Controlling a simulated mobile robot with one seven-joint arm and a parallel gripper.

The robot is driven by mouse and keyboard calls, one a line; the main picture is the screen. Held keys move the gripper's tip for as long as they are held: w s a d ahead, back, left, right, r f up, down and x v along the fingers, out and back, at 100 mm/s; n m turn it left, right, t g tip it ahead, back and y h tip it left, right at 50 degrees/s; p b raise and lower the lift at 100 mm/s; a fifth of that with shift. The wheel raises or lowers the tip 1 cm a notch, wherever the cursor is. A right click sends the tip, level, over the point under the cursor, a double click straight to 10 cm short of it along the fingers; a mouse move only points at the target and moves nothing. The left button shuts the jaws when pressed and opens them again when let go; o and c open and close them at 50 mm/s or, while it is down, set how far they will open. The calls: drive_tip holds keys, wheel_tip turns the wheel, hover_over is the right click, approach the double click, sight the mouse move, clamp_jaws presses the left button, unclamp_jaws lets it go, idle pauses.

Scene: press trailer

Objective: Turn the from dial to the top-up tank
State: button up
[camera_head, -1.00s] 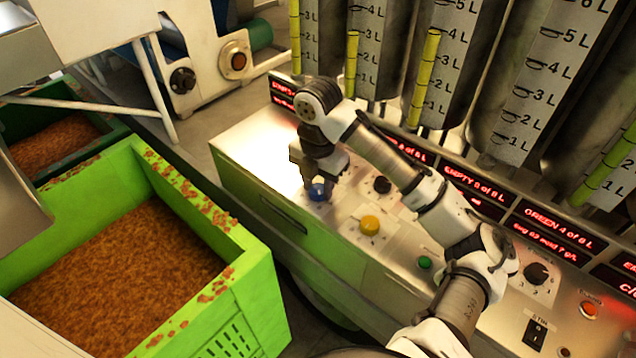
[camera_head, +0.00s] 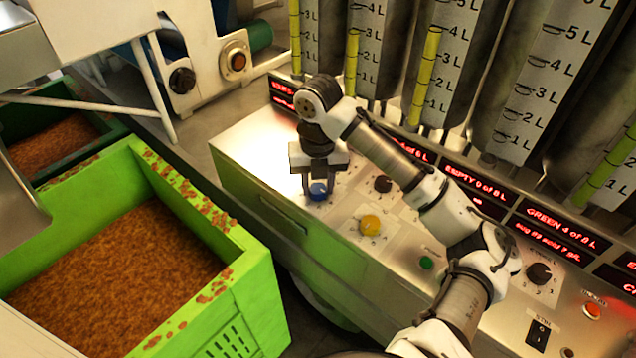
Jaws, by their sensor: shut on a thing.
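My gripper (camera_head: 318,186) points down over the left end of the steel control panel (camera_head: 262,150). Its two fingers stand on either side of a blue dial (camera_head: 318,192) and are shut on it. The dial's pointer and most of its markings are hidden by the fingers or too small to read. A yellow dial (camera_head: 370,225) sits to the right of it, and a black dial (camera_head: 382,184) behind. I cannot read which of these is labelled as the from dial.
Tall gauge tanks (camera_head: 445,60) with litre marks stand behind the panel, above red displays (camera_head: 476,186). A green button (camera_head: 426,263), another black knob (camera_head: 538,273) and an orange button (camera_head: 591,310) lie further right. A green crate (camera_head: 250,290) of brown grains stands left.

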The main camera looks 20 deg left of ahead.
sight(318, 188)
idle(0.4)
drive_tip(key=o, duration=1)
wheel_tip(318, 188, up, 14)
drive_tip(key=shift+b, duration=0.35)
drive_tip(key=shift+f, duration=0.1)
